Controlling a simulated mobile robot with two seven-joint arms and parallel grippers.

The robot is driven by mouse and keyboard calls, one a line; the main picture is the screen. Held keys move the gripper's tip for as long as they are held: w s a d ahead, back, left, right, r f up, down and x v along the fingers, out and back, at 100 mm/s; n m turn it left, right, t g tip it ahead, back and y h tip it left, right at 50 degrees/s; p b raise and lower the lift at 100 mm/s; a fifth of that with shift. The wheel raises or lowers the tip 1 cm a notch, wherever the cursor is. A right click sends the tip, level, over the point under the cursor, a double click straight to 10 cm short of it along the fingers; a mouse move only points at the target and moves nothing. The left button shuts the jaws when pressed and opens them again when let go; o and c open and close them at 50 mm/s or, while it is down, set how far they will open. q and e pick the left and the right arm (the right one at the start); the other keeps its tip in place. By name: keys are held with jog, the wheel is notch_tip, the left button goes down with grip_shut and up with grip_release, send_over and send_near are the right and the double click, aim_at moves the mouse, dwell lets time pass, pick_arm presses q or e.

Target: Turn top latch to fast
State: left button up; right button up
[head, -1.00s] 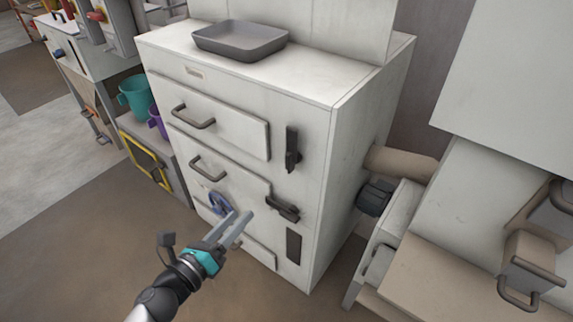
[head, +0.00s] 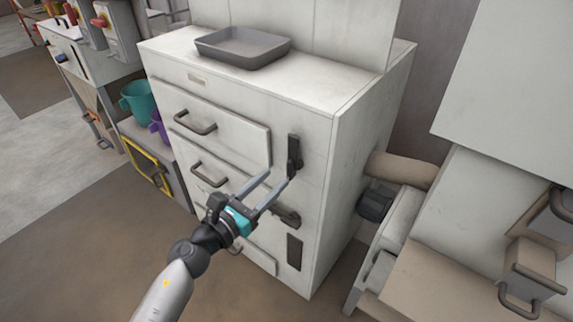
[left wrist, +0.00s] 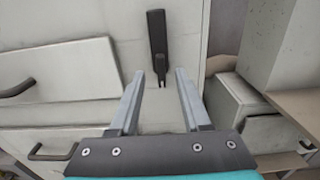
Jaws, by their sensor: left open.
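The top latch (head: 294,153) is a dark upright handle on the white cabinet's front, right of the top drawer. In the left wrist view the top latch (left wrist: 157,48) stands upright, ahead of the fingertips and between their lines. My left gripper (head: 280,180) is open and empty, just below and in front of the top latch. In the left wrist view both fingers of the left gripper (left wrist: 170,76) are spread apart, with nothing between them. My right gripper is not in view.
The middle latch (head: 287,216) sticks out below, partly behind my gripper. A lower dark latch (head: 294,252) is upright. Drawers with handles (head: 195,124) lie to the left. A grey tray (head: 242,47) sits on the cabinet top. A pipe (head: 402,170) and machine stand right.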

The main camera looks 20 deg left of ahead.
aim_at(288, 166)
pick_arm(q)
jog(key=shift+x, duration=3)
jog(key=shift+c, duration=0.2)
grip_shut()
